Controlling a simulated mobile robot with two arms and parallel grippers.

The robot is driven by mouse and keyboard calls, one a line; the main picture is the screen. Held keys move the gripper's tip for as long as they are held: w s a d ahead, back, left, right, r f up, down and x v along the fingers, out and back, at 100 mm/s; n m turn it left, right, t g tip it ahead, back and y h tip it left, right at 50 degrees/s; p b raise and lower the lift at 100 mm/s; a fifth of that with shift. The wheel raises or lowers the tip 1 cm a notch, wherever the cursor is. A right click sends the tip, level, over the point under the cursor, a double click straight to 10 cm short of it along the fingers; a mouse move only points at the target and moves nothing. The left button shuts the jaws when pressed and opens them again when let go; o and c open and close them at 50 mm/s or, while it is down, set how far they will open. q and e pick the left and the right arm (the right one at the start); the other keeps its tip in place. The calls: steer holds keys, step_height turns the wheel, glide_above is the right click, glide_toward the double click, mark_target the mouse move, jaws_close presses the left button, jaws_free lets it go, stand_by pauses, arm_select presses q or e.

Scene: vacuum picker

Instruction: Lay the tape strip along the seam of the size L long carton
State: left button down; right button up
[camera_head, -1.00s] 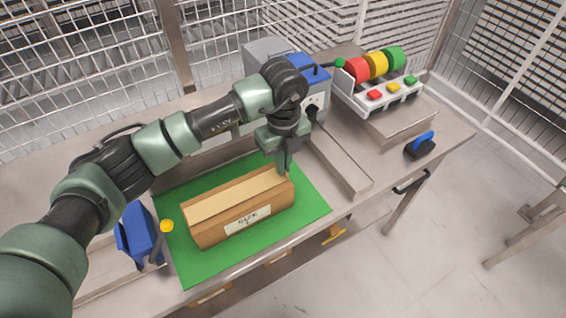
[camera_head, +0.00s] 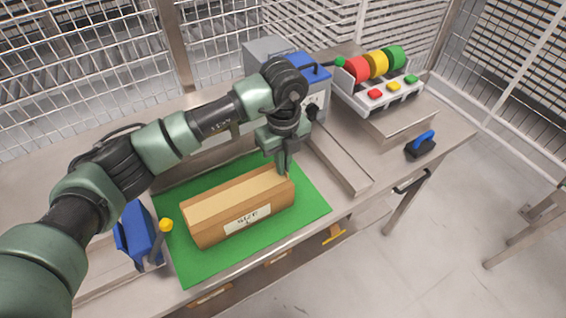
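The long brown carton (camera_head: 206,229) lies on a green mat (camera_head: 193,270) on the bench, with a white label reading "SIZE" on its near side. A pale tan band (camera_head: 237,196) runs lengthwise along its top; I cannot tell whether this is tape or bare cardboard. My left gripper (camera_head: 284,170) points down at the carton's right end, at or just above its top edge. Its fingers look close together, but whether they are apart, shut or hold a strip is too small to tell. My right gripper is not in view.
A rack with red, yellow and green rolls (camera_head: 376,66) and colored buttons stands at the back right. A blue-handled tool (camera_head: 421,145) lies near the right edge. A blue device (camera_head: 137,235) stands left of the mat. Wire fencing encloses the back.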

arm_select(q)
steer(key=c, duration=1.6)
jaws_free()
steer(key=shift+o, duration=0.2)
steer(key=o, duration=0.7)
step_height(320, 180, up, 8)
steer(key=p, duration=0.4)
